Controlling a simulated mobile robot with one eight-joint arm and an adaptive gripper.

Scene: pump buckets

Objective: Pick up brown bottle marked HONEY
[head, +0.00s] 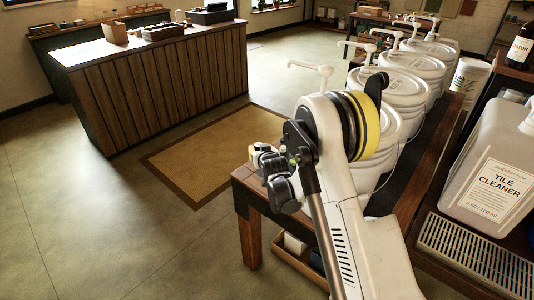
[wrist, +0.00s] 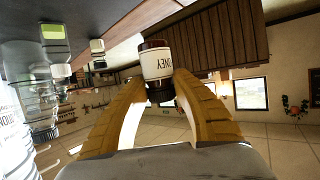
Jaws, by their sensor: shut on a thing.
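The brown HONEY bottle (wrist: 157,64) has a white label with the letters "NEY" showing, and dark brown ends. It is held between the yellow-brown fingers of my gripper (wrist: 160,88) in the wrist view. The fingers are shut on it from both sides, near its dark end. In the head view my gripper is mostly hidden behind my own arm, above the near end of the wooden bench (head: 243,183). I cannot make out the bottle clearly there.
White pump buckets (head: 385,90) stand in a row along the bench. A large tile cleaner jug (head: 490,190) stands at the right beside a metal grate (head: 470,255). A slatted wooden counter (head: 160,95) is at the back left. Open floor (head: 100,220) lies left.

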